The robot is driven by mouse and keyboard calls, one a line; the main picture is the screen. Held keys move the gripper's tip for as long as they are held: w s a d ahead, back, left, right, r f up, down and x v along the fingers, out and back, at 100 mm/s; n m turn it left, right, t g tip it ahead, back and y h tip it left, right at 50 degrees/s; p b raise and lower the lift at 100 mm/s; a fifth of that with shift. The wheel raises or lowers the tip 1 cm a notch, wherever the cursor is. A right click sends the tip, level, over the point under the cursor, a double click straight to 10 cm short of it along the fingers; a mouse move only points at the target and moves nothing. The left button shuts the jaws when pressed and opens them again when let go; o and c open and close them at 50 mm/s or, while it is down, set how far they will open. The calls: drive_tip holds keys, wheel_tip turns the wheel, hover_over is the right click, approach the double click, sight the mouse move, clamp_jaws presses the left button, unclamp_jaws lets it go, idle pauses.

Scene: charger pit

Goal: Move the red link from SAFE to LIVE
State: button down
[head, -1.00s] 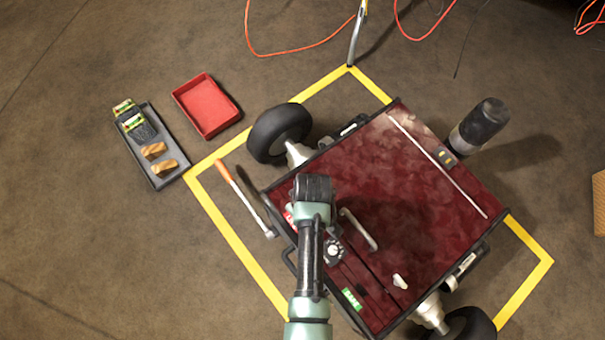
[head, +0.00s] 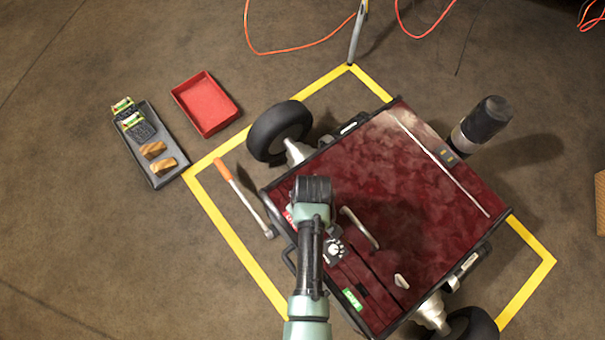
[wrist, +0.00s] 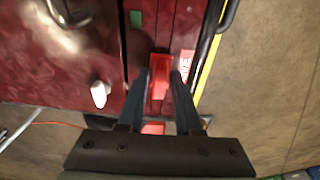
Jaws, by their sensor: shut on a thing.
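The red link (wrist: 160,78) is between the fingers of my gripper (wrist: 163,76) in the wrist view. My gripper is shut on it, above the dark red top of the cart (head: 395,185). A red LIVE label (wrist: 186,68) lies just right of the link in the wrist view, and part of it shows beside my arm in the head view (head: 289,215). A green label (head: 352,299), too small to read, is near the cart's front edge. My arm hides the link in the head view. I cannot tell whether the link is seated or just above the surface.
A bent metal handle (head: 361,228) and a dial (head: 334,250) are close by my arm. An orange-handled tool (head: 243,196), a red tray (head: 206,104) and a grey tray (head: 150,160) are left of the cart.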

drive_tip(key=shift+f, duration=0.3)
drive_tip(key=c, duration=0.5)
unclamp_jaws()
wheel_tip(320, 180, up, 13)
drive_tip(key=s+d+p, duration=0.1)
drive_tip(key=p, duration=0.5)
drive_tip(key=shift+s, duration=0.15)
